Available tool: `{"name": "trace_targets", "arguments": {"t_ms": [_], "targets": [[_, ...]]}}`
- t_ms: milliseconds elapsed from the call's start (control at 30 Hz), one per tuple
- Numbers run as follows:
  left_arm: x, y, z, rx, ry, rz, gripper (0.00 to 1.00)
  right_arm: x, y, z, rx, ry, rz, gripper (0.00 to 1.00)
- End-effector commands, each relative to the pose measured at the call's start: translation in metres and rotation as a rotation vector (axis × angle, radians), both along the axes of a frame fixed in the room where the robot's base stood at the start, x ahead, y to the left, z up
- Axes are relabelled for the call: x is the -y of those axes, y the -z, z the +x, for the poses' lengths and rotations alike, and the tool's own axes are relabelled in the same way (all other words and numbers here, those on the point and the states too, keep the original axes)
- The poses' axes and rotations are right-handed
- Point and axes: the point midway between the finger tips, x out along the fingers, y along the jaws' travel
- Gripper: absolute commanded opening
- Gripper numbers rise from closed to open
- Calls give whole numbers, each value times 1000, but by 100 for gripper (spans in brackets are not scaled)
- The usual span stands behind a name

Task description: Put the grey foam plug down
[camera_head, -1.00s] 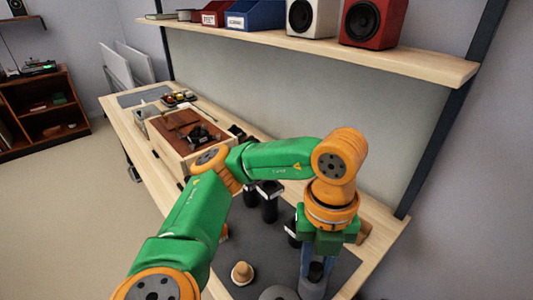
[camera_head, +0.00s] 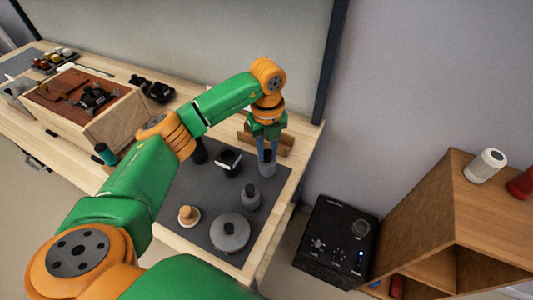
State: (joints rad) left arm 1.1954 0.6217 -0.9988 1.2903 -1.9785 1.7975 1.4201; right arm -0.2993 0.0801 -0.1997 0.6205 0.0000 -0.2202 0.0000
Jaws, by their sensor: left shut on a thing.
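My left gripper (camera_head: 267,156) points down over the far right part of the dark mat (camera_head: 196,186). It is shut on the grey foam plug (camera_head: 267,168), a small grey cylinder between the fingers. The fingers partly cover the plug, and I cannot tell whether its bottom touches the mat. My right gripper is not in view.
On the mat stand a black cup (camera_head: 229,163), a grey bottle-shaped piece (camera_head: 250,198), a grey disc with a black knob (camera_head: 231,236) and a tan knob (camera_head: 188,214). A wooden block (camera_head: 283,144) is behind my gripper. A black amplifier (camera_head: 338,242) stands right of the bench.

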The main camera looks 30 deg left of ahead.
Motion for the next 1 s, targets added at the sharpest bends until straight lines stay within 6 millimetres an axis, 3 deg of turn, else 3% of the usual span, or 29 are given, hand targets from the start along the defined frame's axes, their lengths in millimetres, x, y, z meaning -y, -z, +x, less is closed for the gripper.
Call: {"name": "trace_targets", "arguments": {"t_ms": [33,167,400,433,500,533,833,1000], "targets": [[0,6,-2,-9,1,0,0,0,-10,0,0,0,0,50],[0,25,-1,-3,1,-1,0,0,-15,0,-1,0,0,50],[0,28,-1,-1,1,-2,0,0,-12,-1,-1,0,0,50],[0,28,-1,-1,0,-2,37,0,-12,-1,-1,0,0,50],[0,28,-1,-1,0,-2,56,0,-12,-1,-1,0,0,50],[0,28,-1,-1,0,-2,59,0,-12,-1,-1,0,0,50],[0,26,-1,0,0,-2,59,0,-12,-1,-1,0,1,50],[0,2,0,4,1,-2,59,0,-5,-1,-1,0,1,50]]}}
